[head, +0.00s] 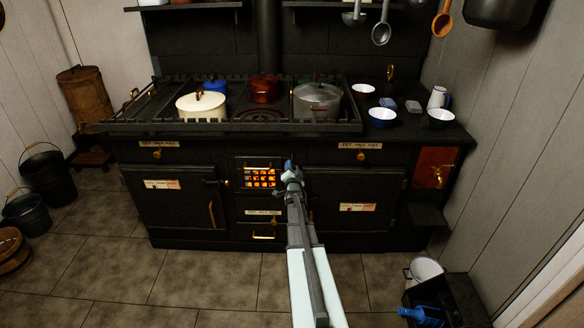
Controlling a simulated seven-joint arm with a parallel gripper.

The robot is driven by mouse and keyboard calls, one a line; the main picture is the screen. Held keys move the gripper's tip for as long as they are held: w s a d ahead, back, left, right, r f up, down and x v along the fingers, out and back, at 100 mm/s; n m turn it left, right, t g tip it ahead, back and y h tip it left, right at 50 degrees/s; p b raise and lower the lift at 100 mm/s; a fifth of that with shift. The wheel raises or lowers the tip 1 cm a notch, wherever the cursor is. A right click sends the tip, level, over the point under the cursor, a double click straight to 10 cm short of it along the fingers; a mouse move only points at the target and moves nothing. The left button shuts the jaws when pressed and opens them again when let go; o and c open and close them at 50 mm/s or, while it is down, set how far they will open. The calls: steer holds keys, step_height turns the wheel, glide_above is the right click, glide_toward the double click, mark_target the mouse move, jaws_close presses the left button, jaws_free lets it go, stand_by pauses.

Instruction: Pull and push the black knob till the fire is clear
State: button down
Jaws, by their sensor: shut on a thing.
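The fire (261,178) glows orange behind a dark barred grate in the middle of the black stove's front. My gripper (289,166) is at the right edge of this grate, close against the stove front. It is shut, and its fingers and wrist cover what it holds. The black knob is not clearly visible; it appears to be hidden in the fingers. My arm reaches up to it from the bottom of the view.
The stove (180,230) has a railed top with a cream pot (201,106), a grey pot (317,103) and a copper pot (265,90). A dark crate with a blue bottle (422,315) stands at lower right. Buckets (48,178) stand at left. The tiled floor in front is clear.

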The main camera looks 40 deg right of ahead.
steer(key=c, duration=0.7)
jaws_free()
steer(key=v, duration=1.3)
steer(key=shift+s+a, duration=0.3)
steer(key=shift+c, duration=0.2)
